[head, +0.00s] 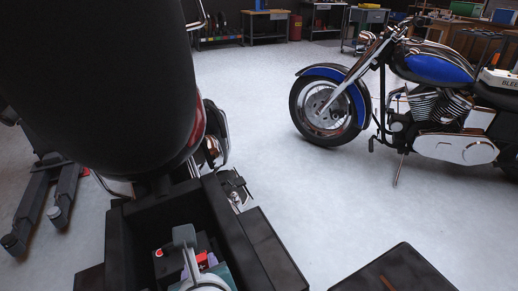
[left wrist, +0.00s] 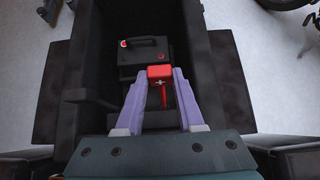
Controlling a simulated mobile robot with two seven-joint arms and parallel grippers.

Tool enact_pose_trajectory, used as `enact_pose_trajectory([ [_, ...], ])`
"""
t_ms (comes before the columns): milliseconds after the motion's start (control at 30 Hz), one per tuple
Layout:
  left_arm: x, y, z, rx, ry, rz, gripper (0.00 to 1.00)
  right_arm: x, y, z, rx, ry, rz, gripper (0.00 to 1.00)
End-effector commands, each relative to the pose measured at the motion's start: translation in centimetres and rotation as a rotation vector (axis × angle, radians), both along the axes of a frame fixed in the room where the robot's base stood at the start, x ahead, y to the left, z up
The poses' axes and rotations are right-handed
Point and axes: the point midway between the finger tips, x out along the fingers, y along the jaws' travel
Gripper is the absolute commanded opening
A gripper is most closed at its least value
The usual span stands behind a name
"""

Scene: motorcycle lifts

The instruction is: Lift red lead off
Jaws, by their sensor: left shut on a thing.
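The red lead (left wrist: 160,72) shows in the left wrist view as a red block with a narrow red strip running back from it. My left gripper (left wrist: 160,78), with purple fingers, is shut on the red block. The block is in front of the black battery (left wrist: 143,50); I cannot tell whether they touch. A small red terminal (left wrist: 123,43) shows at the battery's left corner. In the head view my left gripper (head: 198,264) is down inside the black compartment (head: 250,240), and the lead is mostly hidden. My right gripper is not in view.
The compartment's walls stand close on both sides of my left gripper. A large black rounded body (head: 95,80) blocks the upper left of the head view. A blue motorcycle (head: 435,68) stands at right. Open grey floor lies between. Workbenches (head: 265,22) line the back.

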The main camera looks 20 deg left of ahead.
Motion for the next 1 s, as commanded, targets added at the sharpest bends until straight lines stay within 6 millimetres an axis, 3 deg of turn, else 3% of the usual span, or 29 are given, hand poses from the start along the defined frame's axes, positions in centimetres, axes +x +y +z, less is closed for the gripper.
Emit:
enact_pose_trajectory([
  [300, -1.3, -1.4, -0.4, 0.089, -0.074, 0.013, 0.00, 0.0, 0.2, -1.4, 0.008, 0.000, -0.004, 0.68],
  [833, -1.6, -1.5, -0.3, 0.108, -0.086, 0.017, 0.00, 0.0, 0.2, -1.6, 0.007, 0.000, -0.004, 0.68],
  [867, -1.6, -1.5, -0.3, 0.107, -0.086, 0.017, 0.39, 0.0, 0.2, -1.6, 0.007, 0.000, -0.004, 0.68],
  [1000, -1.5, -1.5, -0.3, 0.108, -0.086, 0.017, 0.55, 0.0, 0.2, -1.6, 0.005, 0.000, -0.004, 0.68],
])
